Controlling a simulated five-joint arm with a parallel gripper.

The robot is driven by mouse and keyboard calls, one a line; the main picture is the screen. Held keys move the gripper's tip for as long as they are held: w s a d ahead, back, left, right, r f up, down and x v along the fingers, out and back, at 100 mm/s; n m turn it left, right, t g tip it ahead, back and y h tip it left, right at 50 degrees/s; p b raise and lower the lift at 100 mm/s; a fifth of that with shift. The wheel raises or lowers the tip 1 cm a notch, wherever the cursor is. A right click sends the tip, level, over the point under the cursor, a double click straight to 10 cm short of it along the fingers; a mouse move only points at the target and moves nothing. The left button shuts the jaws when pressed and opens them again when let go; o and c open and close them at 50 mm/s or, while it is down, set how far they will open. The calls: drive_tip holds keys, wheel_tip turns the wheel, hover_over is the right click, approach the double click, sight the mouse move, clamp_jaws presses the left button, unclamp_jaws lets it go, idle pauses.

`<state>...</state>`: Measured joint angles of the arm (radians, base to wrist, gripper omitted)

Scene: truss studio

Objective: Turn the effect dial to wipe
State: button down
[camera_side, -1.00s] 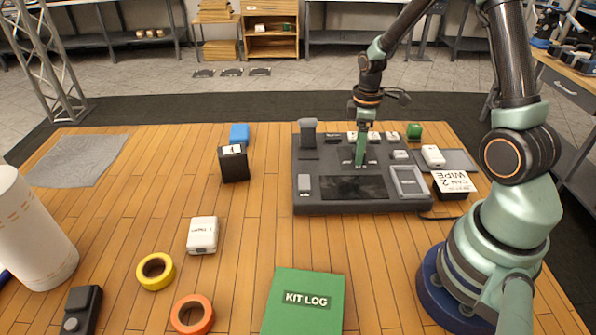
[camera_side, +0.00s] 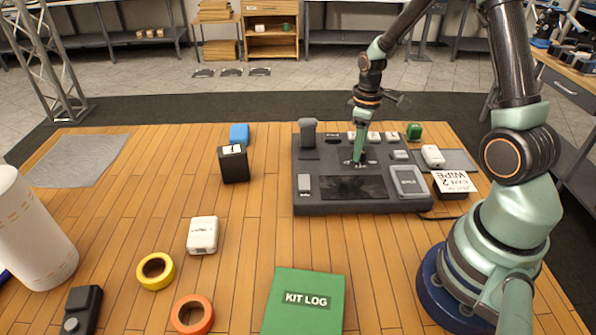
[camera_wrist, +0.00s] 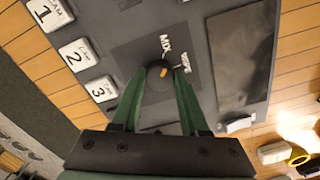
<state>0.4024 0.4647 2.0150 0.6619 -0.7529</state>
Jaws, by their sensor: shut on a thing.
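The effect dial (camera_wrist: 152,80) is a dark round knob with an orange pointer mark, on a dark square panel of the switcher console (camera_side: 308,205). My gripper (camera_wrist: 157,78) is shut on the dial, with a green finger on each side of it. In the side view my gripper (camera_side: 358,160) reaches down to the console and hides the dial. White labels MIX (camera_wrist: 167,44) and WIPE (camera_wrist: 187,62) stand beside the knob. The orange mark is on the knob's label side; I cannot tell exactly which label it points at. A cue card (camera_side: 454,182) reads "CAM 2 WIPE".
White numbered buttons (camera_wrist: 77,55) and a dark screen (camera_wrist: 243,55) flank the dial. A grey lever (camera_side: 308,130) rises at the console's back left. A black box (camera_side: 233,165), a white box (camera_side: 202,236), tape rolls (camera_side: 155,271) and a green kit log (camera_side: 303,305) lie apart.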

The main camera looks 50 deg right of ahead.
drive_tip(key=m, duration=0.4)
drive_tip(key=shift+m, duration=0.3)
drive_tip(key=m, duration=0.4)
drive_tip(key=shift+m, duration=0.3)
drive_tip(key=shift+c, duration=2.1)
unclamp_jaws()
drive_tip(key=shift+r, duration=0.15)
wheel_tip(320, 180, up, 12)
